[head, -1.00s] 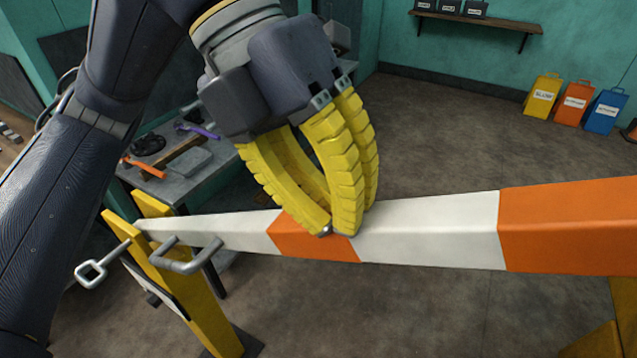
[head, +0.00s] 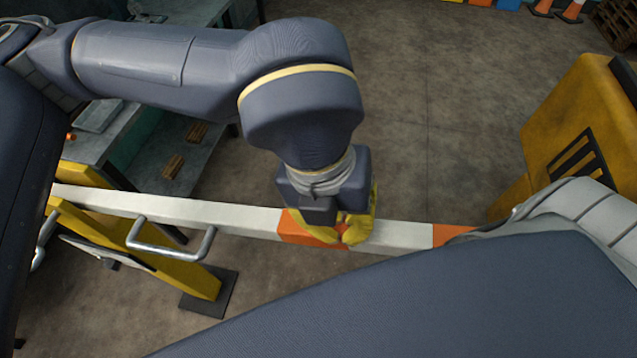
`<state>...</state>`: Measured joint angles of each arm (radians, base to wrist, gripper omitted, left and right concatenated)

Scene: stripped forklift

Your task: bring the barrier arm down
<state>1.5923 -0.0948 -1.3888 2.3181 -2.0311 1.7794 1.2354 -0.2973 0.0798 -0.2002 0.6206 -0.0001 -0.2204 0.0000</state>
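The barrier arm (head: 210,211) is a long white and orange bar. In the head view it runs from the yellow post (head: 177,272) at the left, sloping slightly down the picture to the right. Its right end is hidden behind my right arm. A grey metal handle (head: 168,252) shows near the post. My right gripper is out of view.
A workbench (head: 125,125) stands at the upper left behind the bar. A yellow cabinet-like body (head: 575,130) stands at the right. Orange cones (head: 570,10) and a pallet (head: 615,22) are at the far top right. The floor (head: 430,100) behind the bar is open.

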